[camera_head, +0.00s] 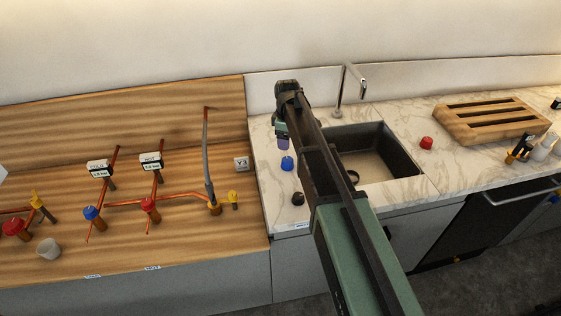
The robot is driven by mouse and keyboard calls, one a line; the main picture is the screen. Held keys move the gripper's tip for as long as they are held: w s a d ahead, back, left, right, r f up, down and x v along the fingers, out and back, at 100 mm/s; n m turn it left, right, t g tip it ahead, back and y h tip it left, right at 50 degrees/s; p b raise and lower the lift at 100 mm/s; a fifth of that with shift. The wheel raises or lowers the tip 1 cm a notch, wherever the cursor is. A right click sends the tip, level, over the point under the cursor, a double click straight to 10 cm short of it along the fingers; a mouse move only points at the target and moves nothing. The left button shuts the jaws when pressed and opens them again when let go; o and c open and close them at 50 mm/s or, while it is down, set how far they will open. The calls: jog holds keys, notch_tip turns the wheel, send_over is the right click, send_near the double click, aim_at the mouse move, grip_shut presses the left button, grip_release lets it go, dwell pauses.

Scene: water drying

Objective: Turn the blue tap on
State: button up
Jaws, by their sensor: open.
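A blue valve knob (91,213) sits on the copper pipework on the wooden board at the left, below a gauge labelled COLD (99,169). A second blue knob-like piece (287,163) stands on the marble counter, left of the sink. My gripper (283,133) is open at the far end of my arm, above the counter and just behind this second blue piece in the picture. It appears apart from it. Its fingertips are small and partly hidden, and a small purple shape shows just below them. My gripper is well to the right of the blue valve knob.
A red valve knob (149,205) and a HOT gauge (151,162) are on the pipework. My arm partly covers the sink (395,148). A faucet (347,90), a red knob (426,143) and a wooden rack (490,120) are around it. A dark knob (298,199) is near the front.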

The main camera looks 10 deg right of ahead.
aim_at(287, 159)
notch_tip(287, 159, down, 11)
jog(key=b, duration=1.1)
jog(key=shift+s+f, duration=0.1)
jog(key=shift+s, duration=0.05)
jog(key=shift+r, duration=0.2)
jog(key=shift+c, duration=0.3)
jog(key=c, duration=0.9)
jog(key=shift+o, duration=0.2)
